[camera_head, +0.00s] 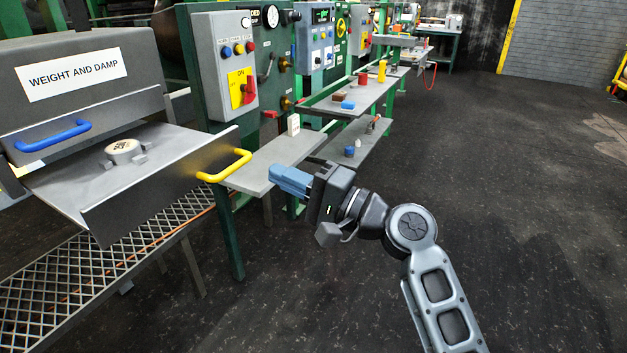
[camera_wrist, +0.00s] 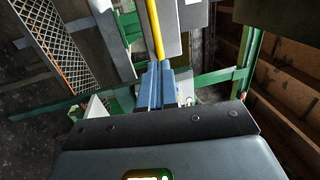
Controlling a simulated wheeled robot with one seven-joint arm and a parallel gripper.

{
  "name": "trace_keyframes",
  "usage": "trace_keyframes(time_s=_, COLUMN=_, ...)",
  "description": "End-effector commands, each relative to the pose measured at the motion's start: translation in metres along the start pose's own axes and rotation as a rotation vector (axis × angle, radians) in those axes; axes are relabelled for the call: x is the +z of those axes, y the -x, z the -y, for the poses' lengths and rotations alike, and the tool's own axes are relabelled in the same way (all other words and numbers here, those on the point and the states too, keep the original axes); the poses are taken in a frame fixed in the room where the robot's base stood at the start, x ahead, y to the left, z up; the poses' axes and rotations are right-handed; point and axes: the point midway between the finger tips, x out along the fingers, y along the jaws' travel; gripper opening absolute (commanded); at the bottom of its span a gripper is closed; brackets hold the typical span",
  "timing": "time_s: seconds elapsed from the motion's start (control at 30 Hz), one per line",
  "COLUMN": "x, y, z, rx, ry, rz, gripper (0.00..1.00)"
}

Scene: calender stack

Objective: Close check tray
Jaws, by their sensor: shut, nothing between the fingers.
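The check tray (camera_head: 160,165) is a grey drawer pulled out below the box labelled "WEIGHT AND DAMP". Its dark front panel (camera_head: 160,190) carries a yellow handle (camera_head: 226,167) at the right end. A round pale piece (camera_head: 122,150) sits on the tray between small grey blocks. My gripper (camera_head: 292,181) has blue fingers, shut and empty, to the right of the yellow handle and apart from it in the head view. In the wrist view the blue fingers (camera_wrist: 155,88) point toward a yellow bar (camera_wrist: 154,30), seemingly the handle. Whether they touch it cannot be told.
The upper box has a blue handle (camera_head: 54,136). A grey shelf (camera_head: 272,162) stands just behind my gripper, with a white card (camera_head: 293,124) on it. A control box (camera_head: 225,65) is above. A mesh walkway (camera_head: 100,275) lies below the tray. The floor at right is clear.

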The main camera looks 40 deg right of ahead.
Motion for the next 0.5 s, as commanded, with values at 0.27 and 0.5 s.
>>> trace_keyframes(time_s=0.27, x=0.0, y=-0.037, z=0.001, rx=0.0, ry=-0.001, rz=0.0, gripper=0.0)
trace_keyframes(time_s=0.5, x=0.0, y=-0.044, z=0.0, rx=0.0, ry=0.0, rz=-0.001, gripper=0.0)
